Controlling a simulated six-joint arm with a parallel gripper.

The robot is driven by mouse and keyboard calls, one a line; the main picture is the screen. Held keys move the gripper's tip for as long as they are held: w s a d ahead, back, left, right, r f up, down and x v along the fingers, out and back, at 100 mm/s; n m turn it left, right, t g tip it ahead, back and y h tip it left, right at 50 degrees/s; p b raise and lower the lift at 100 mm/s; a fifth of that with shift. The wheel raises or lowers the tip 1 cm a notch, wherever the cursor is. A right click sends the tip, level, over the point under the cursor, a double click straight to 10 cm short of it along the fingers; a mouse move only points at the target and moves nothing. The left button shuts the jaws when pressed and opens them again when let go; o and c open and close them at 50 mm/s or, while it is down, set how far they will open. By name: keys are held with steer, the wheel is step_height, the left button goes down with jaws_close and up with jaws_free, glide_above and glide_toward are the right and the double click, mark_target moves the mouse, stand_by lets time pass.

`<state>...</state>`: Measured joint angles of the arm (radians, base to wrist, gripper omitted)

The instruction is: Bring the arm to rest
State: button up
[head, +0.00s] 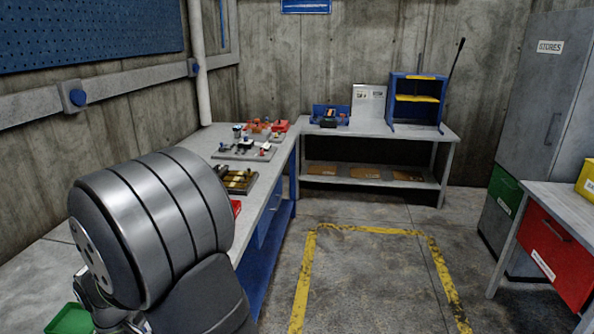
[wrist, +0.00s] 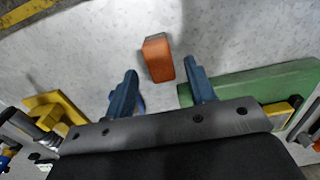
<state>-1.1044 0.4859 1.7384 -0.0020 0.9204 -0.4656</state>
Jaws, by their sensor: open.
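My gripper (wrist: 160,88) shows in the wrist view with its two blue fingers spread apart. Nothing is between the fingers. An orange block (wrist: 158,58) lies on the pale surface just beyond the fingertips, apart from them. In the head view a large grey cylindrical part of my own arm fills the lower left. My gripper is hidden or out of frame in the head view.
A green object (wrist: 255,85) lies right of the fingers and a yellow one (wrist: 50,110) left. In the head view, a workbench (head: 282,170) holds several small items. A rear table (head: 385,130) carries a blue frame (head: 390,100). Yellow-marked floor (head: 370,270) is clear.

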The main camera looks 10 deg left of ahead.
steer(key=shift+f, duration=0.55)
step_height(320, 180, down, 2)
step_height(320, 180, up, 11)
step_height(320, 180, down, 12)
steer(key=shift+f, duration=0.1)
steer(key=r, duration=0.5)
steer(key=shift+w+d, duration=0.2)
steer(key=w+d+r, duration=0.6)
steer(key=d+r, duration=0.1)
steer(key=d, duration=0.3)
steer(key=w+d+f+m, duration=0.95)
steer(key=w+d, duration=0.25)
steer(key=w, duration=0.2)
steer(key=w+d+f+m, duration=0.3)
steer(key=d+f+m, duration=0.1)
steer(key=d, duration=0.5)
steer(key=w+d+f+m, duration=0.4)
steer(key=d+f, duration=0.2)
steer(key=d, duration=0.3)
steer(key=shift+d+f, duration=0.3)
steer(key=shift+f, duration=0.1)
